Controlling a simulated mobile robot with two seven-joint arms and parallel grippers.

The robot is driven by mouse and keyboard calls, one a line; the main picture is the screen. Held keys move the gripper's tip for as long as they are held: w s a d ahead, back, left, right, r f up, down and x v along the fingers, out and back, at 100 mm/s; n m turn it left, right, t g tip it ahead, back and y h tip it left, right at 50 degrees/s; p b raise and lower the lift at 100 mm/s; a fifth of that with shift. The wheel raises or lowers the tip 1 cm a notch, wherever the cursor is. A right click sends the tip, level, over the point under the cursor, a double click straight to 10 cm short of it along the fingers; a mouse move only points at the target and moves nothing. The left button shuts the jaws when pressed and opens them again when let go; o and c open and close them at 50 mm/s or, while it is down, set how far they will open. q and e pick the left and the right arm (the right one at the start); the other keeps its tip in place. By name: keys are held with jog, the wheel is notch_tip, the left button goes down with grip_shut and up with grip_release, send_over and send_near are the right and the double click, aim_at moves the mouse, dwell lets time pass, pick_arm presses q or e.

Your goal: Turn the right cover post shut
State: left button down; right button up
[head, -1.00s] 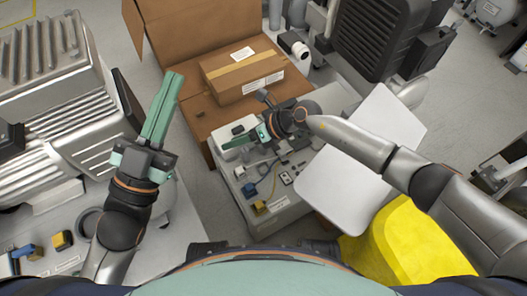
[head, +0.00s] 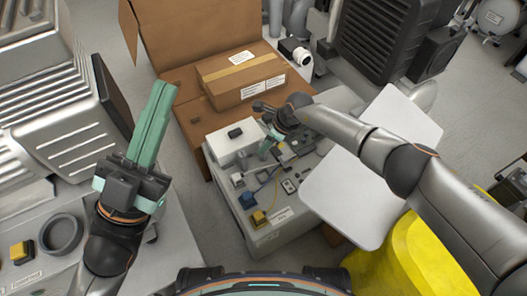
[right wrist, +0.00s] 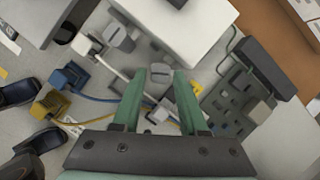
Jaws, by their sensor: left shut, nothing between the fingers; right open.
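A white box-shaped cover (head: 228,152) with a dark handle sits on the light grey compressor unit. In the right wrist view the cover (right wrist: 185,30) is at the top. A grey post with a flat tab (right wrist: 119,39) stands left of it. A second grey post (right wrist: 160,73) shows between my right fingertips; I cannot tell if either finger touches it. My right gripper (head: 267,147) is open beside the cover's right side, and its two green fingers show in the right wrist view (right wrist: 158,80). My left gripper (head: 155,125) is shut and empty, far left of the unit.
A cardboard box (head: 243,80) lies behind the unit. A white panel (head: 345,195) is right of it, beneath my right arm. Blue (right wrist: 70,77) and yellow plugs with cables lie near the posts. A dark slotted block (right wrist: 240,95) is right of my fingers.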

pick_arm(q)
jog(key=shift+w+d+f+b, duration=0.1)
jog(key=shift+d+f+b, duration=0.1)
jog(key=shift+f+b, duration=0.8)
pick_arm(e)
jog(key=shift+p+x, duration=0.3)
jog(key=shift+x, duration=1.05)
pick_arm(q)
jog(key=shift+f, duration=0.25)
pick_arm(e)
grip_shut()
